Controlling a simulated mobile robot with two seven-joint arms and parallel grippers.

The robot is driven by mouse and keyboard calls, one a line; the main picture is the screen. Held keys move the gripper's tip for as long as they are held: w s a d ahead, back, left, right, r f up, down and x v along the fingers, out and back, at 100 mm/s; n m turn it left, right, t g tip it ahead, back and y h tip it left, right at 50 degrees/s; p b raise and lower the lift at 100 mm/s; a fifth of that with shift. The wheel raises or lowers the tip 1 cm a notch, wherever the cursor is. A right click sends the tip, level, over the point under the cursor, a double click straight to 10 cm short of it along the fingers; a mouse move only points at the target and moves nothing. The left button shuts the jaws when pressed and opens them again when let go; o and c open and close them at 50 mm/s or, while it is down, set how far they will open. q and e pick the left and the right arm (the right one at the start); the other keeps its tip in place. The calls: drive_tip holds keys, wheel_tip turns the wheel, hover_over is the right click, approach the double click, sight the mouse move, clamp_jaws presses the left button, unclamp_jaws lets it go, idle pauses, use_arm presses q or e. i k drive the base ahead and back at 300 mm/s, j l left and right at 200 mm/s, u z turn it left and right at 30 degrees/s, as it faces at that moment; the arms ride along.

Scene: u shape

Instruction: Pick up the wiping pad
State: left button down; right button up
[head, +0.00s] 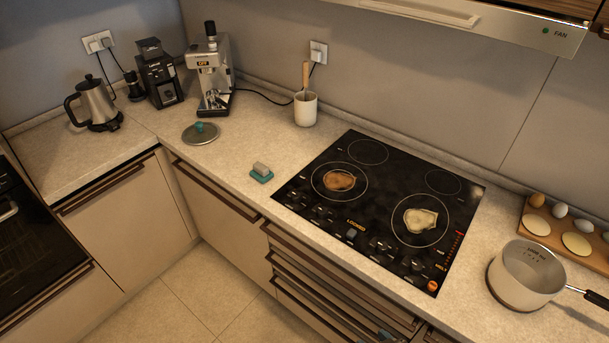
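The wiping pad (262,174) lies on the light counter, left of the black cooktop's front-left corner. It has a teal base with a grey block on top. Nothing touches it from above, and the counter around it is bare. Neither of my grippers shows in the head view.
The cooktop (375,180) carries a brown patch (339,180) and a pale patch (420,220). A lid (200,133), coffee machine (212,75), white utensil holder (305,108), kettle (95,100), pot (525,275) and egg tray (570,232) also stand on the counter.

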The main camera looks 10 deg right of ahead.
sight(260, 173)
drive_tip(key=j+z, duration=0.1)
drive_tip(key=z, duration=0.3)
drive_tip(key=i+j+z, duration=0.1)
drive_tip(key=z, duration=0.25)
drive_tip(key=j+z, duration=0.2)
drive_tip(key=z, duration=0.2)
drive_tip(key=j+z, duration=0.15)
drive_tip(key=z, duration=0.2)
drive_tip(key=j+z, duration=0.25)
drive_tip(key=j, duration=0.3)
drive_tip(key=k+j+z, duration=0.1)
drive_tip(key=j+z, duration=0.15)
drive_tip(key=j, duration=0.25)
